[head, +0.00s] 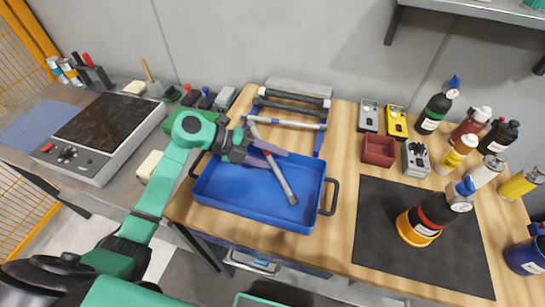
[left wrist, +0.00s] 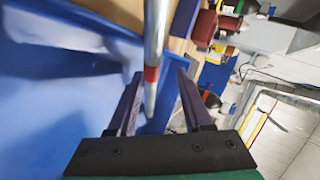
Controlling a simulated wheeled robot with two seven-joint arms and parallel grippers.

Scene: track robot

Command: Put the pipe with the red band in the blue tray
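The grey pipe with the red band (head: 283,182) slants over the blue tray (head: 235,205), its lower end over the tray floor and its upper end reaching past the back rim. I cannot tell whether it touches the tray. My left gripper (head: 278,152) is over the tray's back part, near the red band. In the left wrist view the red band (left wrist: 151,75) shows on the pipe, which passes between the two purple fingers (left wrist: 158,98). Gaps show on both sides, so the gripper looks open around the pipe. My right gripper is not in view.
Behind the tray, a rack (head: 318,144) holds more pipes. A hot plate (head: 100,130) stands at left.

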